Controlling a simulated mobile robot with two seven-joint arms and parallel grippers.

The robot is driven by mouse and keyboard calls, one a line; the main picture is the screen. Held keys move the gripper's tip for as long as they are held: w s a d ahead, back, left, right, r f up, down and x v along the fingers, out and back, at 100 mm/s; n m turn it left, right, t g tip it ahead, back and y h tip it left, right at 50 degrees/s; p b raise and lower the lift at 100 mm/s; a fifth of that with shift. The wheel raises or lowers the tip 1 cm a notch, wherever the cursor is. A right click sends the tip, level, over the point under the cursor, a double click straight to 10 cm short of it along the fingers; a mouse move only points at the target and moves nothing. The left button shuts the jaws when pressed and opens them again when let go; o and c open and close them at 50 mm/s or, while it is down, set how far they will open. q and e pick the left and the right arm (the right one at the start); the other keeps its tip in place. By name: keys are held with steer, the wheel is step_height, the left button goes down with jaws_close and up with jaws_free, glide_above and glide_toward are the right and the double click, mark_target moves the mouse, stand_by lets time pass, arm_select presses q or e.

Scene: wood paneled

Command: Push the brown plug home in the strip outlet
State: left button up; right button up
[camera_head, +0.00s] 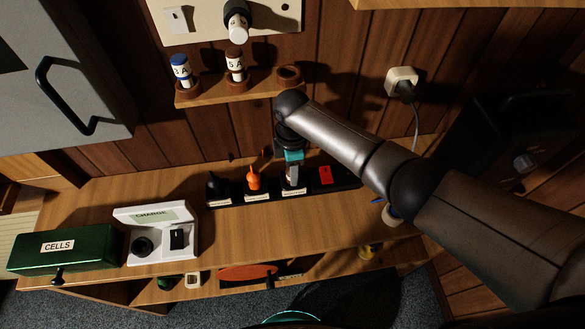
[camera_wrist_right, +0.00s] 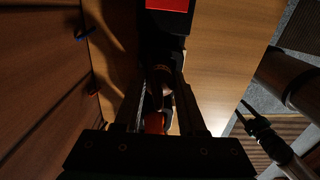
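The strip outlet (camera_head: 325,185) is black and lies on the wooden counter, with a black plug (camera_head: 217,188) and an orange plug (camera_head: 252,181) standing in it and a red switch (camera_head: 325,175) at its right end. My right gripper (camera_head: 291,180) points down at the third position. In the right wrist view the brown plug (camera_wrist_right: 162,76) lies between the fingertips, which appear closed on it. How deep it sits is hidden. The orange plug (camera_wrist_right: 154,123) shows between the fingers there. My left gripper (camera_wrist_right: 240,114) shows at the lower right of that view, its fingers apart and empty.
A white charger case (camera_head: 160,247) and a green CELLS box (camera_head: 65,249) stand on the left of the counter. A wall plug (camera_head: 402,83) with a cord is at the right.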

steer(key=o, duration=0.5)
steer(key=shift+r, duration=0.15)
step_height(320, 180, up, 7)
steer(key=shift+r+p, duration=0.15)
steer(key=shift+p, duration=0.3)
stand_by(0.4)
